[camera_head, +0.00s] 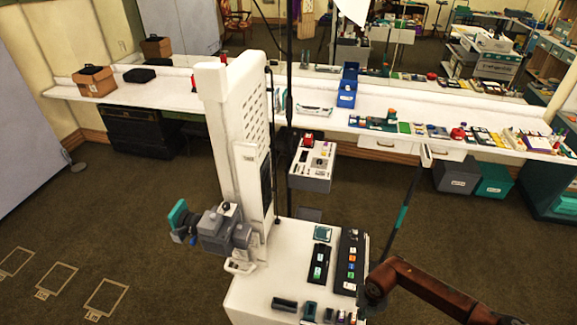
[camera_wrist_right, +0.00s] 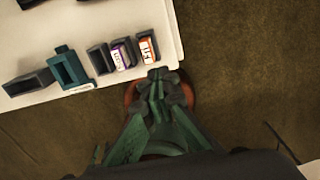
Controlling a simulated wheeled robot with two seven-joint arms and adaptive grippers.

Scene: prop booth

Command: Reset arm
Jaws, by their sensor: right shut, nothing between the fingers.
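My right gripper (camera_wrist_right: 157,82) shows in the right wrist view with its dark green fingers together and nothing between them. Its tips are over the floor, close beside the edge of a white cart top (camera_wrist_right: 172,35). In the head view my brown right arm comes in from the lower right and ends just right of the white cart (camera_head: 258,292); the fingertips are hard to make out there. My left gripper is not in view.
Small holders, including a teal one (camera_wrist_right: 68,68) and a dark one with an orange label (camera_wrist_right: 147,47), line the cart edge near my right gripper. A white column machine (camera_head: 232,130) stands on the cart. Open carpet (camera_head: 450,245) lies to the right.

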